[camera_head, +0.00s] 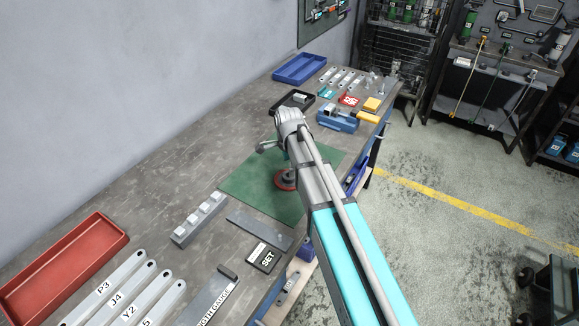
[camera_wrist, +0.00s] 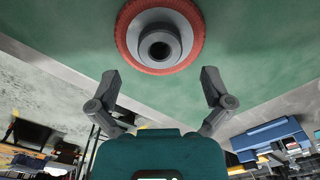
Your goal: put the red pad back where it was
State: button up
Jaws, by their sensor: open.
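The round red pad (camera_head: 284,181) with a grey hub lies on the green mat (camera_head: 245,186), partly covered by my arm in the head view. In the wrist view the red pad (camera_wrist: 126,34) is at the top centre, its grey hub and dark centre hole facing the camera. My gripper (camera_wrist: 162,86) is open and empty, its two fingers spread apart below the pad in that picture. The fingers do not appear to touch the pad. In the head view the gripper is mostly hidden behind my arm.
On the bench are a red tray (camera_head: 112,244), labelled grey bars (camera_head: 118,280), a stepped grey block (camera_head: 199,218), a SET card (camera_head: 263,257), a black tray (camera_head: 292,101), a blue vise (camera_head: 337,118) and a blue tray (camera_head: 299,68). Bare bench lies left of the mat.

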notch_tip(320, 180, up, 9)
jog(key=p, duration=0.8)
jog(key=shift+f, duration=0.2)
dwell(0.5)
jog(key=s+d+n, duration=1.4)
jog(key=s+n, duration=0.1)
jog(key=s, duration=0.2)
jog(key=shift+s+d+n, duration=0.35)
jog(key=shift+n, duration=0.05)
dwell(0.6)
